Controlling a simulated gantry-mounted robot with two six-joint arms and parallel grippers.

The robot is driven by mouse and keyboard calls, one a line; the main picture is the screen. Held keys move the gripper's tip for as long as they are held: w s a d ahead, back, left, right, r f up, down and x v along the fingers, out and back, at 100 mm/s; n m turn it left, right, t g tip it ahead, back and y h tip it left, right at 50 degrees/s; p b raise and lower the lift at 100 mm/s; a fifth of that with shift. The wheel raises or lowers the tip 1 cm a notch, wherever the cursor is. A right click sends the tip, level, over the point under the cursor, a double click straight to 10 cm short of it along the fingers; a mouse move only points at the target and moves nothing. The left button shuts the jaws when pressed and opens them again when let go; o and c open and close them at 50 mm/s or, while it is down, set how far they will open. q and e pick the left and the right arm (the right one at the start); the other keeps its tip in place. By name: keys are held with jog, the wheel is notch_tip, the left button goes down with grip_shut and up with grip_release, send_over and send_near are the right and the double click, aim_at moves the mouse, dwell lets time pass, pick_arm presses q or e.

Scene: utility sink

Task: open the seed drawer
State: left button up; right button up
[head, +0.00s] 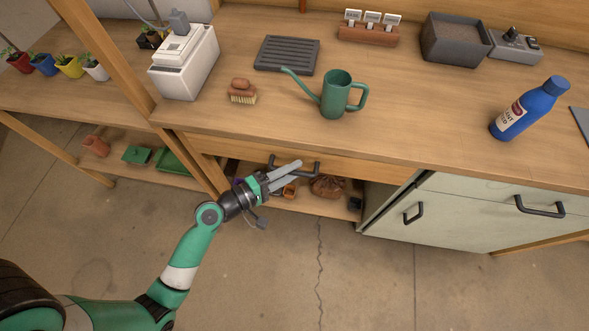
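A wide wooden drawer front (345,167) sits under the bench top, flush and closed, with a dark bar handle (311,169). No label shows on it, so I cannot confirm it is the seed drawer. My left gripper (301,172) is at this handle, its two grey fingers pointing right and spread apart with nothing seen between them. The fingers overlap the handle in the view and hide part of it; I cannot tell whether they touch. My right gripper is not in view.
A grey-green cabinet (455,219) with dark handles stands to the right. A lower shelf with pots and a brown sack (327,186) lies beneath the drawer.

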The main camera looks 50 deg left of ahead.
pick_arm(q)
grip_shut()
dwell(1.2)
